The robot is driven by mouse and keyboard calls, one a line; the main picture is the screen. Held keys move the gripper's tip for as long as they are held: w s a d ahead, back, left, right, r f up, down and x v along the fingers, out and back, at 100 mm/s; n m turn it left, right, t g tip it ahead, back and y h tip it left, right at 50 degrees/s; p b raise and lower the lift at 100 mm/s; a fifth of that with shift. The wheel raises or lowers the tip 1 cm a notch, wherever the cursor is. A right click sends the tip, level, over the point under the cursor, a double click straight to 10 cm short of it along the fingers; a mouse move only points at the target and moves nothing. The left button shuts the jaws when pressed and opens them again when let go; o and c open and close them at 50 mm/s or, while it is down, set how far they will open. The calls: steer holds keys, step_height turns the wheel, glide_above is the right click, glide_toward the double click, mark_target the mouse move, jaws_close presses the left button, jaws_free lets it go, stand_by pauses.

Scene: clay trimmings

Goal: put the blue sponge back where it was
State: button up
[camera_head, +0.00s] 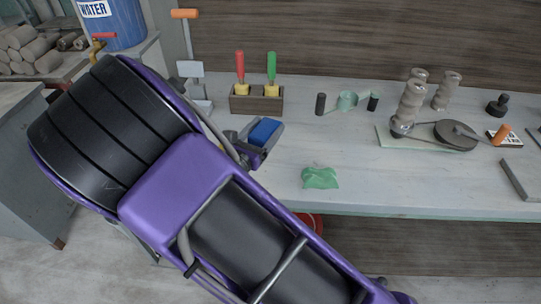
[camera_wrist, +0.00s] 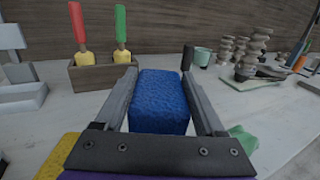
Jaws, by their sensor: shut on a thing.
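The blue sponge (camera_wrist: 158,102) is a textured block between the two grey fingers of my gripper (camera_wrist: 160,75) in the wrist view. The fingers press on its left and right sides. My gripper (camera_head: 257,148) is partly hidden there by my arm. I cannot tell whether the sponge touches the worktop. A yellow thing (camera_wrist: 60,157) shows at the lower left of the wrist view, partly cut off by my gripper.
The wooden holder (camera_head: 256,103) holds red- and green-handled tools. A green cloth (camera_head: 320,178) lies near the worktop's front edge. A green cup (camera_head: 347,101) stands farther back, with stacked clay pieces (camera_head: 409,105) to the right. The middle of the worktop (camera_head: 350,145) is clear.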

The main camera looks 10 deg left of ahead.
step_height(320, 180, down, 9)
steer(key=shift+s+f+b, duration=0.1)
steer(key=shift+f+b, duration=0.05)
steer(key=shift+b, duration=0.4)
steer(key=shift+f, duration=0.15)
steer(key=o, duration=1.4)
steer(key=shift+o, duration=0.2)
steer(key=shift+r, duration=0.2)
steer(key=v, duration=1.2)
